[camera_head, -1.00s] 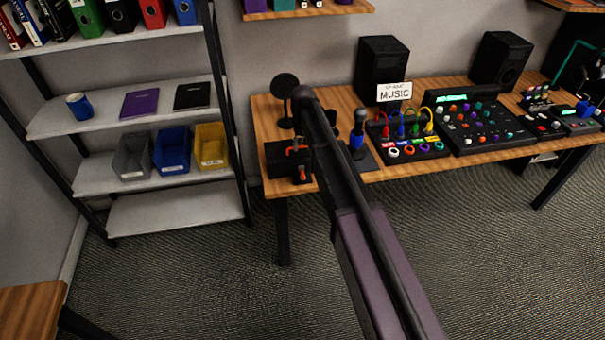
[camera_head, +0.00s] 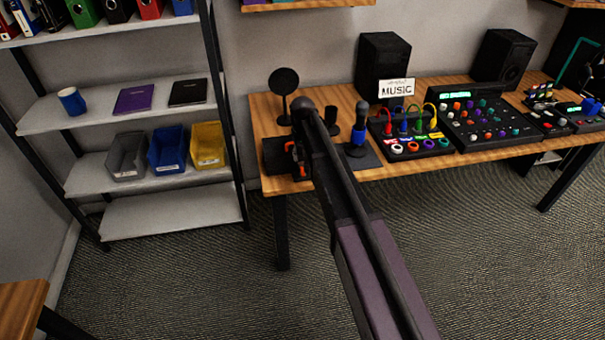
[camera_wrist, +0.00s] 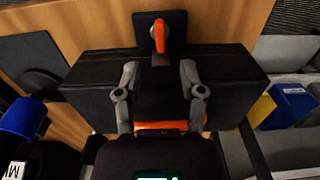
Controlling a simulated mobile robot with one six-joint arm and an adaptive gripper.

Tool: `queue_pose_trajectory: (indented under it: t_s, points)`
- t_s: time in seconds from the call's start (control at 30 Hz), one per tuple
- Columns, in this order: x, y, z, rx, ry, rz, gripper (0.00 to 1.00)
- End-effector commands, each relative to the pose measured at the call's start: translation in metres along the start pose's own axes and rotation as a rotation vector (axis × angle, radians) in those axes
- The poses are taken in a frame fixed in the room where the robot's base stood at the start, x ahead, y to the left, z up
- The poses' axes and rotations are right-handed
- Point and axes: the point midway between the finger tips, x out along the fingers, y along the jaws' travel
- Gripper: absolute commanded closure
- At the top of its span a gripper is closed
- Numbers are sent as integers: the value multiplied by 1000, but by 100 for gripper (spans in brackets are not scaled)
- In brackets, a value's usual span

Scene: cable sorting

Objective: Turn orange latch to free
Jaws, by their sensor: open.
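The black box (camera_head: 275,157) sits at the left end of the wooden desk and shows from above in the wrist view (camera_wrist: 92,85). An orange latch (camera_wrist: 159,36) sticks out on its near side, at the top of the wrist view. In the head view, orange parts (camera_head: 302,168) show beside my arm, partly hidden by it. My gripper (camera_wrist: 159,70) is open over the box, its fingertips apart and pointing toward the latch without visibly holding it. A second orange piece (camera_wrist: 168,125) shows lower down between the fingers; its shape is partly hidden.
A round black disc on a stand (camera_head: 284,82) is behind the box. Shelves with a grey bin (camera_head: 127,157), blue bin (camera_head: 167,150) and yellow bin (camera_head: 207,146) are left.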

Motion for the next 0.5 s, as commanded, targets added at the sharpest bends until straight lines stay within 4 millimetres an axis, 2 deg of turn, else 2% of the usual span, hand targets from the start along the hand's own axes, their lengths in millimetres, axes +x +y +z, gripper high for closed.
queue_pose_trajectory:
  t_s: [0.03,0.5]
  points:
    - [8,0,0,0,0,0,49]
    - [44,-1,0,-1,0,0,49]
